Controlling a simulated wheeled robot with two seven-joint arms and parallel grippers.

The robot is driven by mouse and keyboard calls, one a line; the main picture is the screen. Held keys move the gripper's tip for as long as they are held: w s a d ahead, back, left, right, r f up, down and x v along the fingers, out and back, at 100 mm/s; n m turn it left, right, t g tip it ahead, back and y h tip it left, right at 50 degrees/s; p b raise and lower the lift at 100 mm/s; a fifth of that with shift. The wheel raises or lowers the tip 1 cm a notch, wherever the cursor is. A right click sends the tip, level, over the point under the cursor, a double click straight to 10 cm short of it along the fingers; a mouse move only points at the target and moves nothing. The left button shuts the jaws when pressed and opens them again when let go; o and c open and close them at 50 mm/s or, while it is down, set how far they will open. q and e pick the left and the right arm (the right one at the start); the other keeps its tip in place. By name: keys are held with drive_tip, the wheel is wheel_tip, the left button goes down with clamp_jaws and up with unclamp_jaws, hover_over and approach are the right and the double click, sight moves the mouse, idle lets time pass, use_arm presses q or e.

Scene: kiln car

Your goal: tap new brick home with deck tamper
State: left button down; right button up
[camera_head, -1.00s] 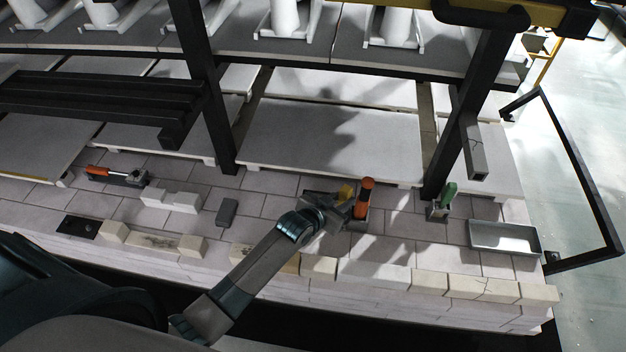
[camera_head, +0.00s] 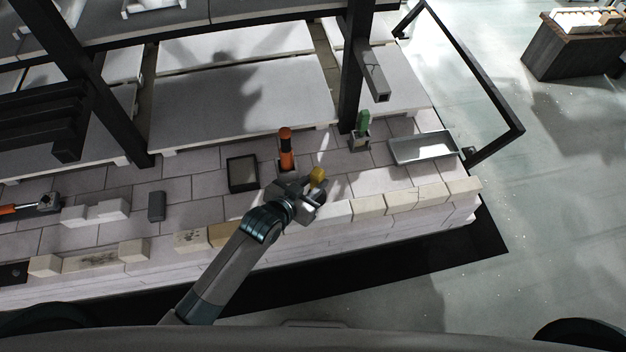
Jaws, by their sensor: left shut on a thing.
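My left gripper (camera_head: 309,191) is shut on a tool with a yellow part (camera_head: 317,174) on top. I take this to be the deck tamper; its lower part is hidden by the fingers. The gripper is just above the front row of bricks. A whiter brick (camera_head: 336,213) sits in that row among cream ones, beside and below the gripper; it looks like the new brick. Its left end is hidden by my gripper and wrist. I cannot tell whether the tool touches it. My right gripper is not in view.
An orange-handled tool (camera_head: 286,150) and a green-handled tool (camera_head: 362,123) stand in holders behind the gripper. An empty dark tray (camera_head: 232,186) lies to the left, a metal tray (camera_head: 452,151) to the right. Dark posts (camera_head: 354,70) rise behind. Stained bricks (camera_head: 191,241) lie left along the edge.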

use_arm(q)
drive_tip(key=shift+r, duration=0.1)
drive_tip(key=shift+p, duration=0.35)
drive_tip(key=shift+f+b, duration=1.65)
drive_tip(key=shift+f, duration=0.85)
drive_tip(key=shift+p, duration=0.3)
